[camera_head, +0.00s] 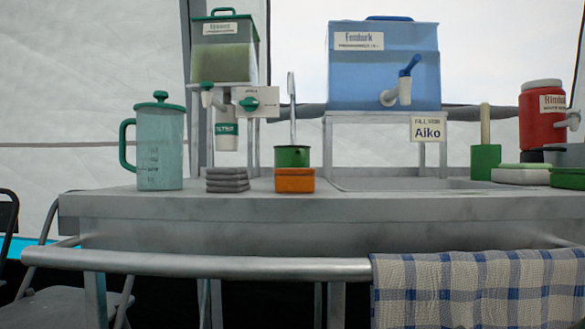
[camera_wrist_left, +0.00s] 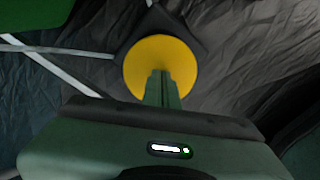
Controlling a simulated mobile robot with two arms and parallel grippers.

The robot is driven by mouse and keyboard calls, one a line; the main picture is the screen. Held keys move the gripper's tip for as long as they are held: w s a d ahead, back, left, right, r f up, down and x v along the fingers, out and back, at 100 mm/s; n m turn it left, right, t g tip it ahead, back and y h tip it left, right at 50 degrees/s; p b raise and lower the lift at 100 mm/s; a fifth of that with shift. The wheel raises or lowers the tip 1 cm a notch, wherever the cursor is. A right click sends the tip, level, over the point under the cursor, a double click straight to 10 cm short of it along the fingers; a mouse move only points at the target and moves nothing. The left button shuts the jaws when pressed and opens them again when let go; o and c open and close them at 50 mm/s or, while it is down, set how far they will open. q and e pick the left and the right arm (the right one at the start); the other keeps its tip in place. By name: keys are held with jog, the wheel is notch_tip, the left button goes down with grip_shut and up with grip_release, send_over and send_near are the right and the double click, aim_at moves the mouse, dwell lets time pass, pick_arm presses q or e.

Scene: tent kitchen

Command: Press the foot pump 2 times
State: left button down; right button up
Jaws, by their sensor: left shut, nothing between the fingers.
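A round yellow disc (camera_wrist_left: 138,62), which looks like the foot pump's pedal, shows in the left wrist view on a dark square base (camera_wrist_left: 172,22). My left gripper (camera_wrist_left: 161,76) is shut and empty, and its fingers point at the disc, covering its lower middle part. I cannot tell whether the fingertips touch the disc. The pump does not show in the head view, and neither gripper shows there.
A metal counter (camera_head: 240,236) with a front rail (camera_head: 220,266) and a checked towel (camera_head: 470,290) spans the head view. Pale bars (camera_wrist_left: 60,48) run beside the disc over dark, wrinkled fabric.

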pick_arm(q)
jog(key=shift+f+b, duration=1.6)
jog(key=shift+f, duration=0.85)
jog(key=shift+r, duration=0.15)
jog(key=shift+r+p, duration=2.55)
jog(key=shift+r, duration=0.25)
